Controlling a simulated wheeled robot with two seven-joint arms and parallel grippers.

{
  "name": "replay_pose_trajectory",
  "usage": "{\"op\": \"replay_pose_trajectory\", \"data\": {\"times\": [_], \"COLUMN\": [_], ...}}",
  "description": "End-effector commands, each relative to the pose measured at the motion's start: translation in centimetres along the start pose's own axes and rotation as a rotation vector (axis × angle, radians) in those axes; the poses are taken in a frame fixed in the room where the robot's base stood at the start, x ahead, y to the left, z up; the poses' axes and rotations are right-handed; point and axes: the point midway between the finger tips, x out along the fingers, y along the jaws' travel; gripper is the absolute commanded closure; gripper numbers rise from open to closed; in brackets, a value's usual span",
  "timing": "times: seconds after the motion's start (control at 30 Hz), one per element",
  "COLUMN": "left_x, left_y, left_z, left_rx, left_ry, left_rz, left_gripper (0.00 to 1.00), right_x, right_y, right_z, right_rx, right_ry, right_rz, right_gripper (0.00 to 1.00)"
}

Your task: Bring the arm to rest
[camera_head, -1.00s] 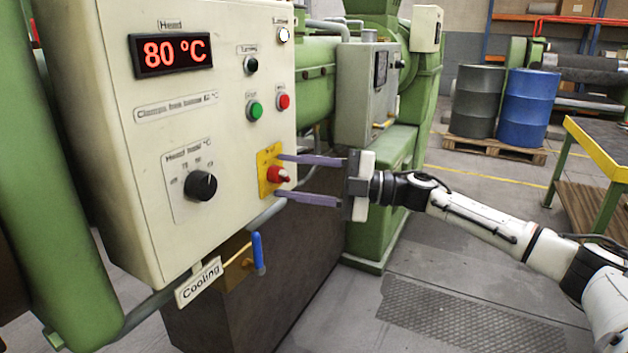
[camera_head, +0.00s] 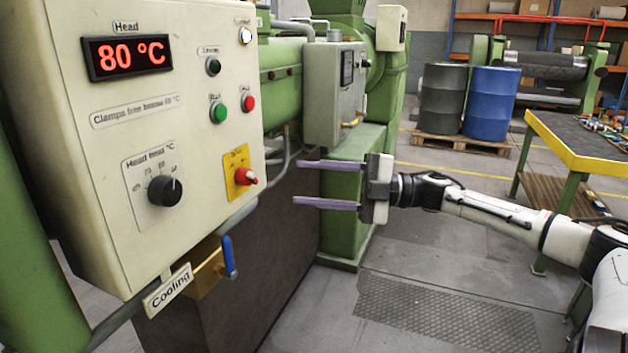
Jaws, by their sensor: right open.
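My right gripper (camera_head: 328,184) is open and empty, its two purple fingers pointing left. It hangs in the air to the right of the cream control box (camera_head: 200,110), apart from it. The red knob on a yellow plate (camera_head: 240,175) is on the box's right part, a gap away from the fingertips. The display (camera_head: 128,57) reads 80 °C. The black head heat knob (camera_head: 165,190) sits below it. My right arm (camera_head: 490,211) stretches in from the right edge. My left gripper does not show.
The green extruder (camera_head: 350,190) with a grey box (camera_head: 335,95) stands behind the gripper. A blue-handled cooling valve (camera_head: 229,257) is under the control box. A yellow-edged table (camera_head: 575,155) is at right. Drums (camera_head: 491,103) stand on a pallet (camera_head: 460,143). The floor between is clear.

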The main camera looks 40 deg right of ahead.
Motion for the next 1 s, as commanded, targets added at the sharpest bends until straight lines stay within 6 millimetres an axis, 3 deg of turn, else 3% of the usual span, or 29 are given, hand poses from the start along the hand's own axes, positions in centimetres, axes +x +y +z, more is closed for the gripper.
{"op": "replay_pose_trajectory", "data": {"times": [0.73, 0.87, 0.97, 1.0], "left_x": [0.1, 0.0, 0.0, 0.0], "left_y": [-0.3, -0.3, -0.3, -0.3], "left_z": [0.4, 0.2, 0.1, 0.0], "left_rx": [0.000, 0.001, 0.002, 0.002], "left_ry": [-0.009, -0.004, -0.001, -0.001], "left_rz": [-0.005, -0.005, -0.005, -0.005], "left_gripper": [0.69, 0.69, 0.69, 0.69], "right_x": [-0.4, -0.9, -1.6, -1.9], "right_y": [-0.5, -4.4, -10.4, -13.4], "right_z": [0.2, 1.9, 3.8, 4.3], "right_rx": [0.011, 0.100, 0.238, 0.302], "right_ry": [-0.010, -0.091, -0.216, -0.277], "right_rz": [0.005, 0.045, 0.094, 0.110], "right_gripper": [0.56, 0.56, 0.56, 0.56]}}
